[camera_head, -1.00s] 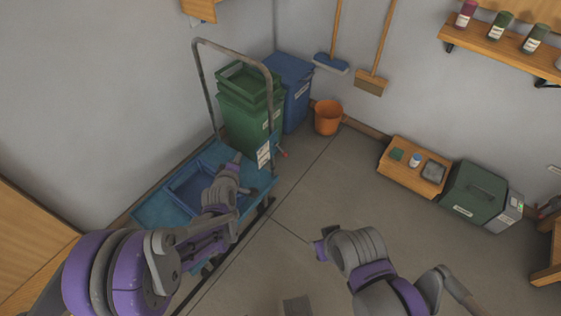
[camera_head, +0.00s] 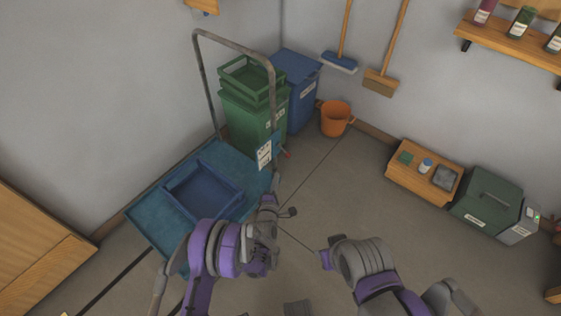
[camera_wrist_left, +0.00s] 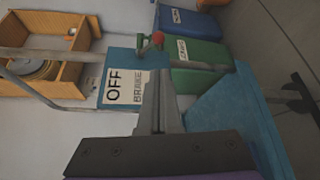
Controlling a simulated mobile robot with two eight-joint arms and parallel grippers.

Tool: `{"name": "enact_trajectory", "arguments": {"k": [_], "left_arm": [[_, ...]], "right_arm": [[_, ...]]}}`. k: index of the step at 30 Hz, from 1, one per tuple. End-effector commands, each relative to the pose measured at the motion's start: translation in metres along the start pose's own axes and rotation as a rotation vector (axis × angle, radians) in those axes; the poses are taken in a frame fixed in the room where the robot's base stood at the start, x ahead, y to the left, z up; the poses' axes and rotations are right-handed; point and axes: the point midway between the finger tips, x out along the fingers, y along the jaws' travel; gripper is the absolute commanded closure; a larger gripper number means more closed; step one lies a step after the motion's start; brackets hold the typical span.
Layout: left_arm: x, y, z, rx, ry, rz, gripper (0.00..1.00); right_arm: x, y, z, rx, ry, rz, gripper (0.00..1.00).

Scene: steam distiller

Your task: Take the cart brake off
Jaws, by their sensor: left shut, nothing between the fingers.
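The cart (camera_head: 150,205) is a blue platform with a grey tube handle (camera_head: 200,75). A brake lever with a red knob (camera_head: 287,154) is beside the handle's right post. In the left wrist view the red knob (camera_wrist_left: 157,38) shows beyond the fingers, near a blue panel with a white label (camera_wrist_left: 124,88) reading OFF and BRAKE. My left gripper (camera_head: 274,183) is at the cart's right edge, below the lever in the head view. In the wrist view my left gripper (camera_wrist_left: 158,95) is shut and empty, pointing towards the lever. Contact with the lever cannot be told.
An orange bucket (camera_head: 335,118) and wooden box (camera_head: 424,172) are along the wall. My right arm (camera_head: 365,265) is over clear floor, front right.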

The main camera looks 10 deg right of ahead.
Motion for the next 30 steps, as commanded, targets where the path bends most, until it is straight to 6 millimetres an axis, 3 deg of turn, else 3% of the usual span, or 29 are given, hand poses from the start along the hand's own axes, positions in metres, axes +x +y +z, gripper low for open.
{"name": "enact_trajectory", "arguments": {"k": [8, 21, 30], "left_arm": [[0.011, 0.0, 0.0, 0.001, 0.0, -0.001, 1.0], [0.085, -0.001, -0.001, 0.001, 0.0, -0.001, 1.0], [0.101, 0.0, -0.001, 0.002, 0.0, -0.001, 1.0]], "right_arm": [[0.001, 0.0, 0.0, 0.0, 0.0, 0.0, 0.59], [0.006, 0.0, 0.002, 0.0, -0.002, 0.0, 0.59], [0.007, 0.0, 0.002, 0.0, -0.003, 0.0, 0.59]]}}
